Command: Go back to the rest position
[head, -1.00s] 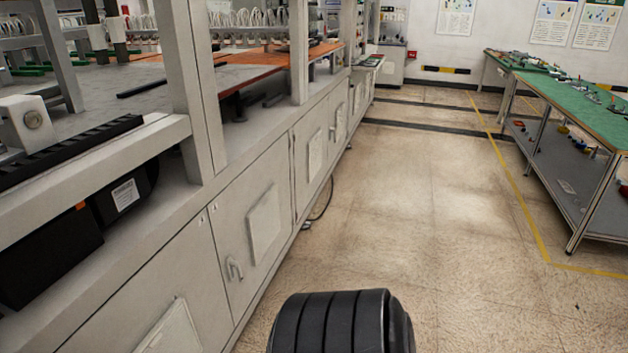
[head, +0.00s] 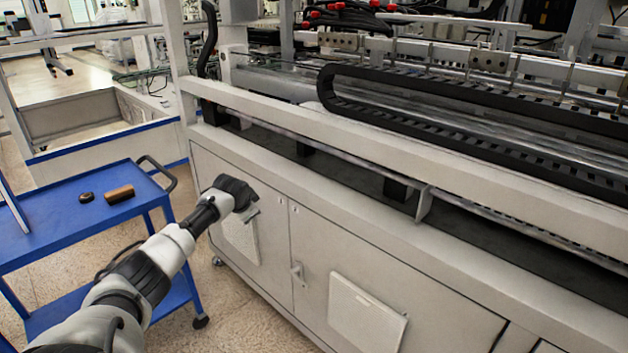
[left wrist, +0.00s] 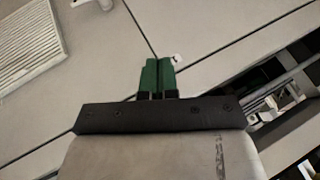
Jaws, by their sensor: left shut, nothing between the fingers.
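My left arm comes in from the lower left of the head view. Its gripper (head: 243,200) is held in front of the pale cabinet doors of the gantry machine (head: 455,280). In the left wrist view the two green fingers of my left gripper (left wrist: 158,75) are together with nothing between them. The machine's cabinet panels (left wrist: 110,60) show beyond the fingers there. My right gripper is in neither view.
A blue cart (head: 55,235) stands at the left, close beside my left arm. A brown block (head: 119,194) and a small dark piece (head: 86,197) lie on its top. A black cable chain (head: 470,125) runs along the machine. Some floor shows between cart and machine.

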